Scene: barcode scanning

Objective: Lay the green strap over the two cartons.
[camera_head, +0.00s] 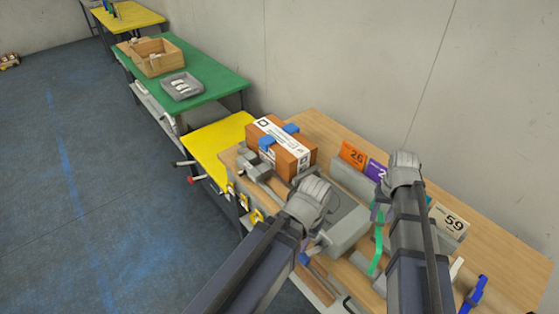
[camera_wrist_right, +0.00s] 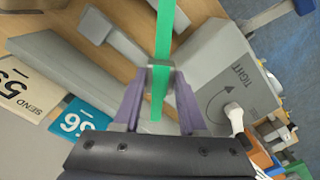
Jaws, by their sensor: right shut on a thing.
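The green strap (camera_head: 377,240) hangs in a narrow band beside my right arm, over the bench. In the right wrist view the strap (camera_wrist_right: 165,28) runs up and out of the top edge. My right gripper (camera_wrist_right: 158,76) is shut on it, and the strap also shows below the fingertips. In the head view my right arm hides these jaws. The brown cartons (camera_head: 296,157) stand together at the far left of the bench, with a white label and blue pieces on them; I cannot make out the seam between them. My left gripper (camera_head: 313,243) is low over the bench front, its jaws mostly hidden by its wrist.
A grey machine (camera_head: 344,222) sits between my arms; its side reads TIGHT in the right wrist view (camera_wrist_right: 238,76). Numbered cards, orange (camera_head: 353,155) and white (camera_head: 449,222), stand along the back. A blue tool (camera_head: 473,296) lies at the right. A wall bounds the back.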

